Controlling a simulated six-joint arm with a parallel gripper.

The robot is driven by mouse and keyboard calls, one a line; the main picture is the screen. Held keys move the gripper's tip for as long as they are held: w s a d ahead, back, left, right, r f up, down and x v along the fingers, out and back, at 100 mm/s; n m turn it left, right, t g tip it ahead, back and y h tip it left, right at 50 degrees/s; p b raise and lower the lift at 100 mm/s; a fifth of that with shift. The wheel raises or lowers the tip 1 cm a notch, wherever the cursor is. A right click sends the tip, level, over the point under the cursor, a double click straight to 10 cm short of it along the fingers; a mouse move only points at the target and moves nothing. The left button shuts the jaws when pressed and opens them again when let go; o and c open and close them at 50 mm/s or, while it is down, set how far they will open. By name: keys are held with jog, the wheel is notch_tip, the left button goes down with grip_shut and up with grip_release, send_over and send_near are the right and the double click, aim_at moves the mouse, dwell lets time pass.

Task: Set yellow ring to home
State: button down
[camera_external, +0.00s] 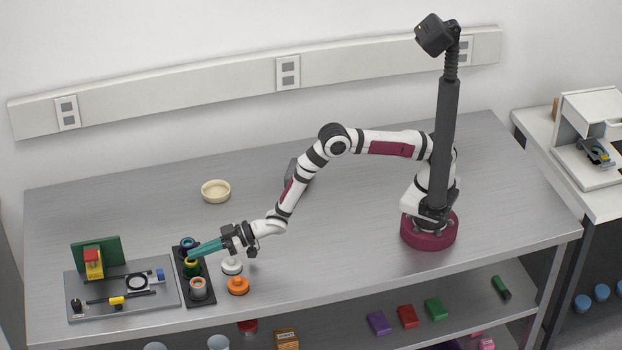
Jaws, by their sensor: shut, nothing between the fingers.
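My gripper (190,255) has long teal fingers, which are shut with nothing held. The fingers hide part of the ring and the rack.
A white round piece (232,267) and an orange one (238,286) stand right of the rack. Left of it is a grey optics plate (85,311) with a green board (108,250). A cream bowl (216,191) sits behind. The table's centre is largely clear.

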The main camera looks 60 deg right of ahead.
jog(key=shift+d+f, duration=0.1)
jog(key=shift+f, duration=1.1)
jog(key=shift+s+f, duration=0.1)
notch_tip(320, 180, up, 5)
jog(key=shift+f, duration=0.1)
jog(key=v, duration=0.9)
jog(key=shift+s+d+r, duration=0.15)
jog(key=shift+r, duration=0.25)
